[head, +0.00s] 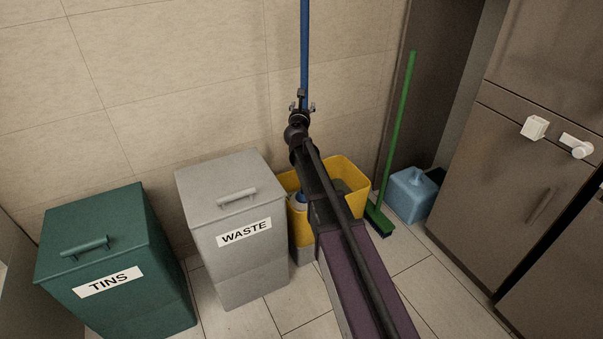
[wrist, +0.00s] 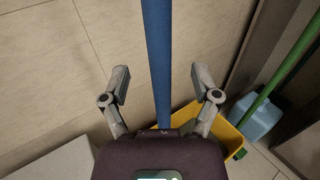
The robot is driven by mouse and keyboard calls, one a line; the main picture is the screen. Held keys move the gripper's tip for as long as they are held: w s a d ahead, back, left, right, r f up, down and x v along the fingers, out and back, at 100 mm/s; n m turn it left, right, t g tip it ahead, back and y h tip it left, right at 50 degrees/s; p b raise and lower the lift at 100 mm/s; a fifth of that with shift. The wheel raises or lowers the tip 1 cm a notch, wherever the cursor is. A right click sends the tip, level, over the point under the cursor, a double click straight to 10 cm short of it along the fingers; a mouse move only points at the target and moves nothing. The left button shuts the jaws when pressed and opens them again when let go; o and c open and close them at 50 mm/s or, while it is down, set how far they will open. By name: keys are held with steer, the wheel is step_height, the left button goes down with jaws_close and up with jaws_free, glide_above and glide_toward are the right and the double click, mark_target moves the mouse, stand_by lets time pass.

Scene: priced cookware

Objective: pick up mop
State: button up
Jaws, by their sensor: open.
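The mop's blue handle (head: 304,52) stands upright against the tiled wall in the head view, with its lower part hidden behind my arm. A yellow bucket (head: 347,170) stands below it; whether the mop head is in it is hidden. My gripper (head: 302,104) is at the handle's height, in line with it. In the wrist view the blue handle (wrist: 157,62) runs between the two open fingers of my gripper (wrist: 160,83), with a gap on each side. The fingers do not appear to touch it.
A grey WASTE bin (head: 238,272) and a green TINS bin (head: 120,290) stand to the left. A green broom (head: 399,125) and a blue container (head: 412,194) stand to the right, near brown cabinets (head: 470,180). The tiled wall (head: 180,80) is close behind.

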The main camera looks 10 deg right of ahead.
steer(key=shift+w, duration=0.1)
steer(key=x, duration=0.5)
steer(key=shift+c, duration=0.2)
stand_by(0.4)
jaws_close()
